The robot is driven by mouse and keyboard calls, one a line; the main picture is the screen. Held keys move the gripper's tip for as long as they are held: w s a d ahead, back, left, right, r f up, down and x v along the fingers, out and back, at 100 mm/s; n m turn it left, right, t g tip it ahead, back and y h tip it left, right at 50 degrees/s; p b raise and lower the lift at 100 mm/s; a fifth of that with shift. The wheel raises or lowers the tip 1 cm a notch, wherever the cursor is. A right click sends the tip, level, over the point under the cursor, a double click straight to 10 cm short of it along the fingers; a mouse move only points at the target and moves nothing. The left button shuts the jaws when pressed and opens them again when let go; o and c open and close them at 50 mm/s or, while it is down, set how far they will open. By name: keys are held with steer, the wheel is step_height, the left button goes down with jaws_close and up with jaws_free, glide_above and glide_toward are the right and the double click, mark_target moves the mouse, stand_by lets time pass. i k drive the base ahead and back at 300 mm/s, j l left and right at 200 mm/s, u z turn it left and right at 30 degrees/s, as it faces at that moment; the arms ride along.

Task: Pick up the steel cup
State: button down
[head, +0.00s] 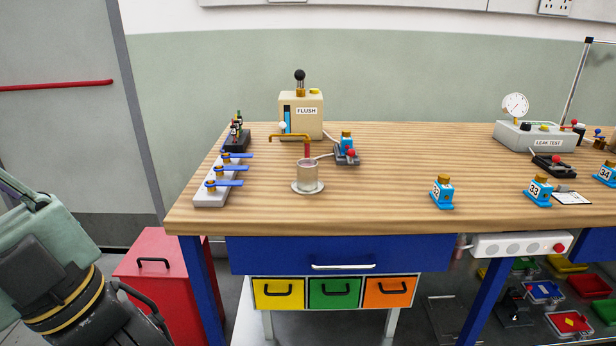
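The steel cup (308,178) is a small, pale grey metallic cylinder. It stands upright on a round plate (308,188) near the front of the wooden bench, left of centre. My arm shows at the lower left, in front of the bench. A dark part at its end, likely my gripper (146,309), is well away from the cup, and its fingers cannot be made out.
A grey block with blue levers (216,185) stands left of the cup. A small blue unit with a red knob (347,150) is behind right. Blue numbered blocks (442,192) stand further right. A red cabinet (161,265) is beside the bench. Bench top between cup and block 32 is clear.

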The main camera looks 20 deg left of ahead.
mark_target(307, 175)
steer(key=i+j+z, duration=0.2)
steer(key=j, duration=0.2)
steer(key=i+j+z, duration=0.2)
steer(key=j, duration=0.25)
steer(key=j+z, duration=0.2)
steer(key=j, duration=0.2)
